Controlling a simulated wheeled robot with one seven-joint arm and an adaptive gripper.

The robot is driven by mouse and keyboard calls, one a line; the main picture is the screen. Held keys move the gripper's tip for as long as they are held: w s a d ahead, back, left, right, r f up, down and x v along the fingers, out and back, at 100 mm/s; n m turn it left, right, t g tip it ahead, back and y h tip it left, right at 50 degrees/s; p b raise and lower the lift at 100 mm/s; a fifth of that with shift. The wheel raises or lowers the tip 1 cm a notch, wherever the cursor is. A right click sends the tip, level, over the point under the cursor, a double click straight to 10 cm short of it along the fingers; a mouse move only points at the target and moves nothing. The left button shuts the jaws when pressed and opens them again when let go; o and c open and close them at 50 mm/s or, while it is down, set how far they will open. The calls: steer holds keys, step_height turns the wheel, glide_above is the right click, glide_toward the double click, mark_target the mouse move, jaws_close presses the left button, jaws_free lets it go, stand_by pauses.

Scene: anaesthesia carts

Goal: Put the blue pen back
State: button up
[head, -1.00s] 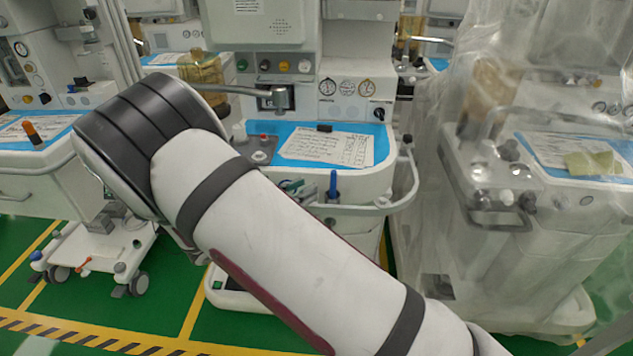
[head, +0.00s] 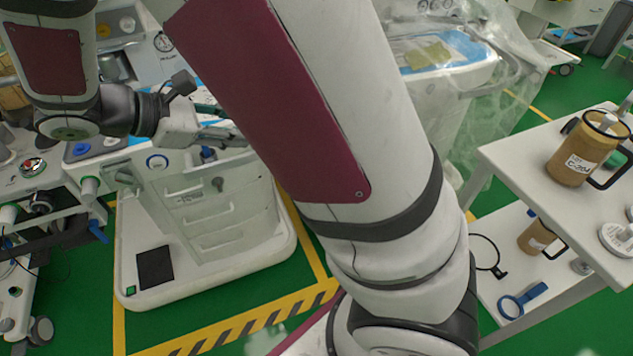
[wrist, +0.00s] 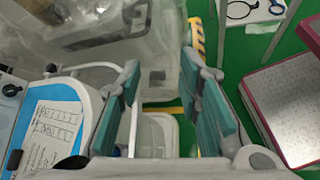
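My gripper (head: 228,124) is open above the front edge of the cart, with its teal-padded fingers apart. It also shows in the wrist view (wrist: 160,85), with nothing between the fingers. A small blue upright thing, which looks like the blue pen (head: 207,153), shows just below my gripper at the cart's front edge. It is partly hidden, so I cannot tell what it stands in. In the wrist view, a small blue patch by the left finger may be the same pen.
The cart (head: 225,205) has drawers and a wide base. A plastic-wrapped cart (head: 445,110) stands behind my arm. At right, a white shelf trolley (head: 510,160) holds a tan canister (head: 577,150). A paper sheet (wrist: 52,135) lies on the cart top. Green floor is free in between.

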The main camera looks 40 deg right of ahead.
steer(key=s+a+r+m+t+y, duration=0.1)
steer(key=s+r+m+y, duration=0.2)
steer(key=s, duration=0.9)
steer(key=s+a+r+m+t+y, duration=0.1)
steer(key=s+r+m+t+y, duration=0.1)
steer(key=s+m+y, duration=0.6)
steer(key=shift+s+r+m+y, duration=0.4)
steer(key=shift+s+m, duration=0.5)
steer(key=shift+s, duration=1.1)
steer(key=shift+r, duration=0.1)
step_height(320, 180, up, 11)
steer(key=t+p, duration=0.2)
steer(key=p, duration=0.7)
steer(key=shift+d, duration=0.25)
